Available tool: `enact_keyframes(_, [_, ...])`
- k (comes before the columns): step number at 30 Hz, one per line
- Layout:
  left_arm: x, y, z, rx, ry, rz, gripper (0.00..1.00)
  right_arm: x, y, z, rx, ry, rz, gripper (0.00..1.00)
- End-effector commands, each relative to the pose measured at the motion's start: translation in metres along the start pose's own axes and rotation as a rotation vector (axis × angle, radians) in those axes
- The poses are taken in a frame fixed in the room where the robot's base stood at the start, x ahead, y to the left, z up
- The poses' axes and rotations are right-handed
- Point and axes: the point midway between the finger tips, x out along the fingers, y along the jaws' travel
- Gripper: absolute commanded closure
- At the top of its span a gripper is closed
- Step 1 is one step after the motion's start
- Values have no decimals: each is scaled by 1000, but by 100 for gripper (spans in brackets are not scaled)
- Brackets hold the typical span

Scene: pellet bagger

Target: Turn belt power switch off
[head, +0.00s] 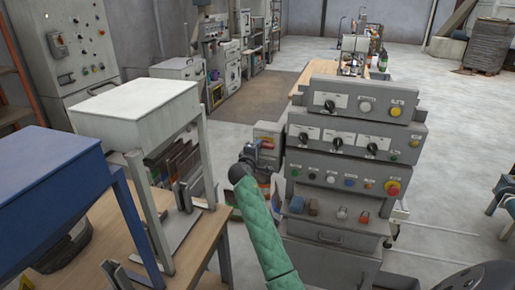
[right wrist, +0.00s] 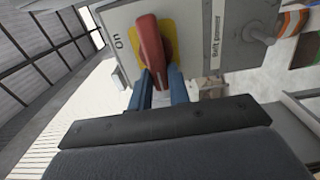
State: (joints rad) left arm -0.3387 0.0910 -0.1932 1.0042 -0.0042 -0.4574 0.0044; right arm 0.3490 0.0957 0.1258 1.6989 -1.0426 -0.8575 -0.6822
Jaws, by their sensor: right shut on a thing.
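The belt power switch is a grey box (head: 268,132) on the left side of the control console; it also shows in the right wrist view (right wrist: 222,45). A red handle (right wrist: 148,42) sits on its yellow plate (right wrist: 167,40). The words "On" and "Belt power" are printed on the box. My right gripper (right wrist: 161,85) has its blue fingers on both sides of the handle's near end and is shut on it. In the head view my right gripper (head: 250,157) is at the box, and the dark wrist partly hides the contact. My left gripper is not in view.
The grey console (head: 345,150) with knobs, buttons and a red emergency stop stands right of the switch. A white hopper (head: 135,108) and a blue hopper (head: 45,170) stand on a wooden table at left. Open floor lies behind.

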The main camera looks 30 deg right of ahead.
Motion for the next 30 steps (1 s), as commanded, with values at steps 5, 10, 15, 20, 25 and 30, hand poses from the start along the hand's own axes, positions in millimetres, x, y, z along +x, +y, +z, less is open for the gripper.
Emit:
enact_keyframes(5, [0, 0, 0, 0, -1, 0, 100, 1, 0, 2, -1, -3, 0, 60])
enact_keyframes(10, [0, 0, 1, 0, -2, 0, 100, 1, 1, 2, 0, -3, 2, 60])
enact_keyframes(15, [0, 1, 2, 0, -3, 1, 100, 1, 1, 1, 0, -2, 1, 60])
enact_keyframes(20, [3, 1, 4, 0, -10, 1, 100, -5, -1, 0, 1, -1, 1, 60])
enact_keyframes(25, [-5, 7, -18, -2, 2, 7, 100, -26, -4, 1, 2, -1, 0, 60])
enact_keyframes(30, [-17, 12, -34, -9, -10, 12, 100, -47, -3, 1, 2, -1, 1, 60])
